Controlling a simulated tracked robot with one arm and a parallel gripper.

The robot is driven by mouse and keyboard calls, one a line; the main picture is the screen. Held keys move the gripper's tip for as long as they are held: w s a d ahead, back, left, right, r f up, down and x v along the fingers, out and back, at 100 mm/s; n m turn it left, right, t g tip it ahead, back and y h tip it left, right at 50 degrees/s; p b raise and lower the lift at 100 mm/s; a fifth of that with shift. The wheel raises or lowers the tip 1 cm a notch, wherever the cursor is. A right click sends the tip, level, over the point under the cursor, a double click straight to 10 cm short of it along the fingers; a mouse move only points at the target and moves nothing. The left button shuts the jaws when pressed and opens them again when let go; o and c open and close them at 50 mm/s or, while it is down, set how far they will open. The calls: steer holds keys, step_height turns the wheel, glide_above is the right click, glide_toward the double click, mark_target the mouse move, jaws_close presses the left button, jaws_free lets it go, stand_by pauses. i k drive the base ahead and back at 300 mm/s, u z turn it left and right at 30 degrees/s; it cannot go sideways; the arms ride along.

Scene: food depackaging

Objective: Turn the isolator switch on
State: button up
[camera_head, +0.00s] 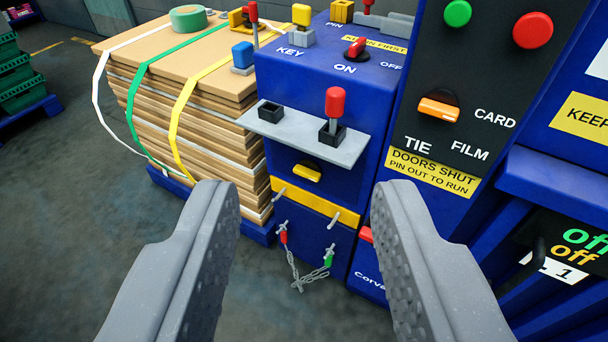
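A red rotary switch (355,47) sits on top of the blue cabinet (285,85), with white ON and OFF labels in front of it. It looks like the isolator, though no label names it so. I cannot tell clearly which label its handle points to. My gripper (303,195) is open and empty, its two grey fingers wide apart at the bottom of the view. The switch is beyond and above the fingertips, and nothing touches it.
A red-topped lever (334,105) stands on a grey slotted plate (285,130) in front of the switch. A black panel (470,70) with buttons and an orange knob (438,108) rises to the right. Strapped cardboard (150,75) is stacked left. Open floor lies far left.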

mark_target(307, 168)
steer(key=u, duration=1.85)
steer(key=i, duration=0.8)
steer(key=z, duration=1.7)
